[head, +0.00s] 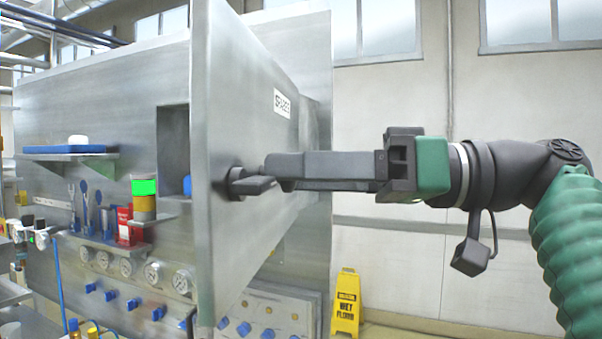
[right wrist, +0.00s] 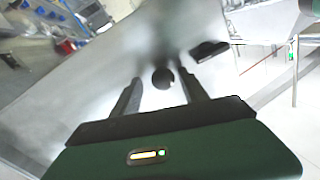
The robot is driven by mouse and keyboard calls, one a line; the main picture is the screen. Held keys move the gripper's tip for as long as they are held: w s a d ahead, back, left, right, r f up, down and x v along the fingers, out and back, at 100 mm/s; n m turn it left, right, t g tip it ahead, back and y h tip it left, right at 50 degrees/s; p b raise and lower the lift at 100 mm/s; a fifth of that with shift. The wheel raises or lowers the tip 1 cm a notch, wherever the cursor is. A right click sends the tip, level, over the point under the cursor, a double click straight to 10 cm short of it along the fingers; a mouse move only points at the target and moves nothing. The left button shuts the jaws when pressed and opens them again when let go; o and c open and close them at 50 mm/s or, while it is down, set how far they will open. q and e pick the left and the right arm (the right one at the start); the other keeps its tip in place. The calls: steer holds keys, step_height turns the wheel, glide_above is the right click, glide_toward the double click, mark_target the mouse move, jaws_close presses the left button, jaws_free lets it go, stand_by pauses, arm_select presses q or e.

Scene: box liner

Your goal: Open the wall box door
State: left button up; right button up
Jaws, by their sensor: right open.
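The wall box door (head: 240,110) is a large grey metal panel. It stands swung out from the wall, its narrow edge towards me and a label on its right face. Its dark handle (head: 250,186) sticks out near the free edge. My right gripper (head: 272,170) is level with the handle on the door's right side, its fingertips close to the lever. In the right wrist view, its two open fingers (right wrist: 160,92) are apart with the round handle hub (right wrist: 163,78) ahead between them. Contact cannot be told. My left gripper is out of view.
A yellow wet-floor sign (head: 346,303) stands behind, right of the door.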

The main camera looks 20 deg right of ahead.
steer(key=v, duration=1.7)
steer(key=shift+w+f, duration=0.15)
steer(key=shift+w, duration=0.05)
